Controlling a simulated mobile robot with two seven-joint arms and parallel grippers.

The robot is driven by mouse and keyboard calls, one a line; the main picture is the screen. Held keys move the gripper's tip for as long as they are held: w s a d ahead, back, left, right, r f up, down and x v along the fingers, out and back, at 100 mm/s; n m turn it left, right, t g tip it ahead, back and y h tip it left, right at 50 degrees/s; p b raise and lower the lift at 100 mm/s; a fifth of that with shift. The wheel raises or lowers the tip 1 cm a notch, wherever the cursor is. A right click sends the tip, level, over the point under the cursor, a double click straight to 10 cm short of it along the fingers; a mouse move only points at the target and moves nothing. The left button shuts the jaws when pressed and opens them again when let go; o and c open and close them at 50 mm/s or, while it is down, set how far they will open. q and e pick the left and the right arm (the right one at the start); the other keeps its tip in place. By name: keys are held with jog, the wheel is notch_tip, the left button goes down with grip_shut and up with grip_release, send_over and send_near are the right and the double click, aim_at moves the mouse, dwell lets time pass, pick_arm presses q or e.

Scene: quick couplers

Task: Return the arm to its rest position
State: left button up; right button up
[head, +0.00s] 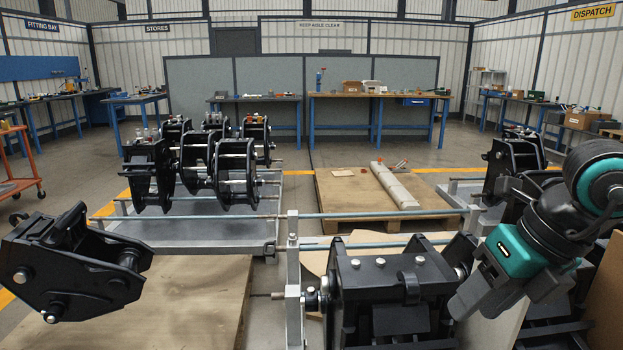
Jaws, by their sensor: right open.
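My right arm comes in from the right edge, with teal and black parts. My right gripper (472,300) points down and left beside the right side of a black quick coupler (390,285) in the foreground. The gripper overlaps that coupler's edge in the picture, and I cannot tell whether they touch. Its fingertips are hard to make out. I see nothing held in it. The coupler sits by a grey metal post (293,275), with a pin at its left side. Another black coupler (75,262) is at the left. My left gripper is out of view.
Several couplers stand on a grey metal tray (165,238) behind. A wooden pallet (340,200) carries a long pale wrapped piece (393,185). Steel rods (365,215) cross the middle. Another coupler (512,158) is at the right, behind my arm. Floor beyond the pallet is clear.

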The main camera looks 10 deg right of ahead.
jog(key=a+r+m+y+p, duration=0.2)
jog(key=a+y, duration=0.6)
jog(key=a, duration=0.1)
jog(key=a+r+m+y+p, duration=0.2)
jog(key=a+y, duration=0.6)
jog(key=a, duration=0.2)
jog(key=w+d+f+m+t+h+p, duration=0.1)
jog(key=w+d+f+m+t+h, duration=0.25)
jog(key=f+m+t+h, duration=0.6)
jog(key=w+d+f+m+t+h+p, duration=0.25)
jog(key=d+f+m+t, duration=0.2)
jog(key=m, duration=0.95)
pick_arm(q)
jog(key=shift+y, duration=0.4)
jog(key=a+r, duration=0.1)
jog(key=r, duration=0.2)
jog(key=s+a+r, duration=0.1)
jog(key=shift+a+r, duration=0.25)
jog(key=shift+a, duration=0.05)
pick_arm(e)
jog(key=s+d+f+m+g+h, duration=0.1)
jog(key=s+f+m+g+h, duration=0.1)
jog(key=s+f, duration=0.3)
jog(key=s+d+f+m+g+h, duration=0.1)
jog(key=s+f+m+g+h, duration=0.2)
jog(key=s+f, duration=0.3)
notch_tip(320, 180, down, 5)
jog(key=shift+s+f+m+g, duration=0.2)
jog(key=shift+s+m+g, duration=0.05)
jog(key=shift+m+g, duration=0.55)
